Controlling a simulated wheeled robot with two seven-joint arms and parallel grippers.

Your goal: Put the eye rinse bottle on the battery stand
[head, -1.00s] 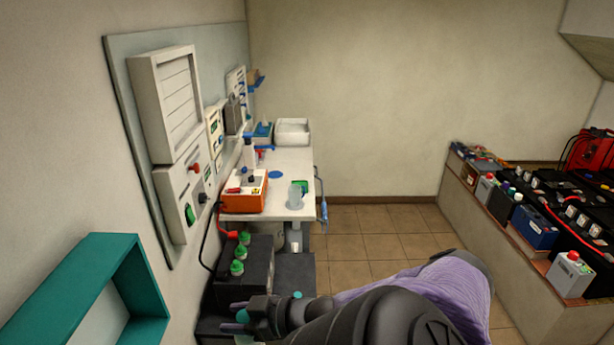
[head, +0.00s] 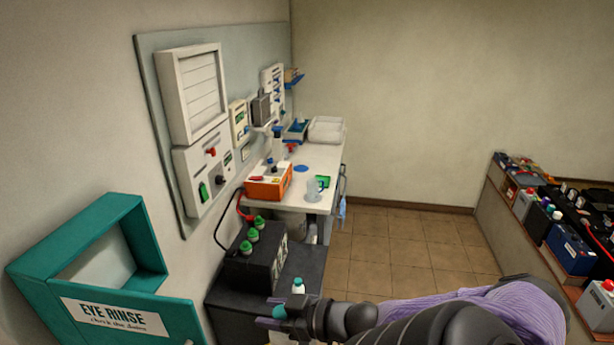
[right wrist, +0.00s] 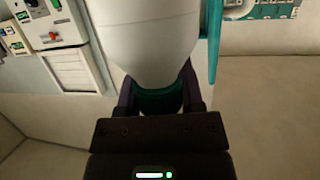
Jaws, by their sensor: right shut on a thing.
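My right gripper (head: 270,318) is shut on the teal cap or neck of a white bottle, the eye rinse bottle (right wrist: 150,40). The right wrist view shows its white body and the teal part between the fingers; in the head view mostly the teal top (head: 279,312) shows. The battery stand (head: 297,262) is a dark low stand against the left wall. A black battery (head: 248,272) with green caps sits on it. Another small white bottle with a teal cap (head: 299,287) shows just beyond the gripper, apparently on the stand. My left gripper is out of view.
An open teal cabinet (head: 150,240) with an "EYE RINSE" door label is at left. A white bench (head: 318,160) with an orange charger (head: 269,186) and clear jug (head: 313,190) stands behind the stand. Batteries on a bench are at right. Tiled floor (head: 400,245) is clear.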

